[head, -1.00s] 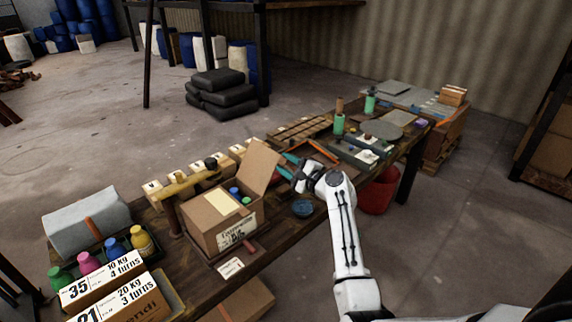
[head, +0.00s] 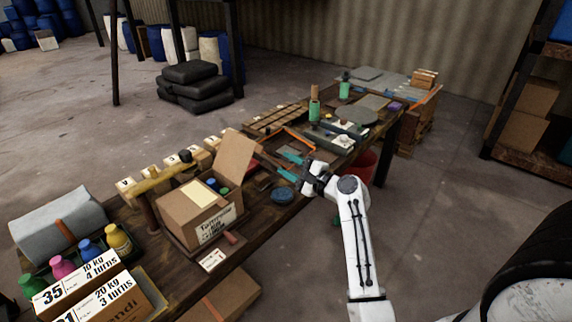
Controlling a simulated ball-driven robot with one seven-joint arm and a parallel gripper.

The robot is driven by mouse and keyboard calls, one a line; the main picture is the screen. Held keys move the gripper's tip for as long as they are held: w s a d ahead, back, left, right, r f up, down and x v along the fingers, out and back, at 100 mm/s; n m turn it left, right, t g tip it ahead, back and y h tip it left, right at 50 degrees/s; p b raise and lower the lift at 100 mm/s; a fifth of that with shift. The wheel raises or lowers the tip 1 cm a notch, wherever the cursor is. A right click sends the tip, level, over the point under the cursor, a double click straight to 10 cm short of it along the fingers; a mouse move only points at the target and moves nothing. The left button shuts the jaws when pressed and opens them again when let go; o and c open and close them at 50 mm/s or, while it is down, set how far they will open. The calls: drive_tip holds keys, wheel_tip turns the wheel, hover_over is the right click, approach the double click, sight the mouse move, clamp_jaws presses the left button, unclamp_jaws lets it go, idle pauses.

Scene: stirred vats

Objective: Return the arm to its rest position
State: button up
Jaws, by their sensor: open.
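My white arm reaches up from the bottom right of the head view to the front edge of the wooden workbench (head: 262,225). My gripper (head: 284,163), dark with teal fingers, points left over the bench. Its fingers are apart and nothing shows between them. It is to the right of the open cardboard box (head: 187,222) and above and behind a small blue dish (head: 282,195). Whether the fingers touch anything on the bench cannot be told.
Colored bottles (head: 118,238) and labelled boxes (head: 100,304) crowd the bench's near left end. An orange-edged tray (head: 297,139) lies behind my gripper. A red bucket (head: 363,163) stands beyond the arm. A dark drum (head: 540,270) is at the lower right.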

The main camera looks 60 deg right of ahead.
idle(0.3)
drive_tip(key=a+f+n+g+y, duration=0.35)
drive_tip(key=a+f+n, duration=0.35)
drive_tip(key=a, duration=0.4)
drive_tip(key=a+f+n+g+y, duration=0.35)
drive_tip(key=a+f+n, duration=0.3)
drive_tip(key=a, duration=0.45)
drive_tip(key=s+a+f+n+g+h, duration=0.1)
drive_tip(key=s+a+n+g, duration=0.3)
drive_tip(key=s, duration=0.5)
drive_tip(key=s+a+f+n+g+h, duration=0.1)
drive_tip(key=s+a+f+n+g, duration=0.2)
drive_tip(key=s+a+n+g, duration=0.2)
drive_tip(key=s+a+n, duration=0.3)
drive_tip(key=s+n, duration=0.1)
drive_tip(key=shift+s+a, duration=0.25)
drive_tip(key=shift+s, duration=0.1)
drive_tip(key=shift+n, duration=0.25)
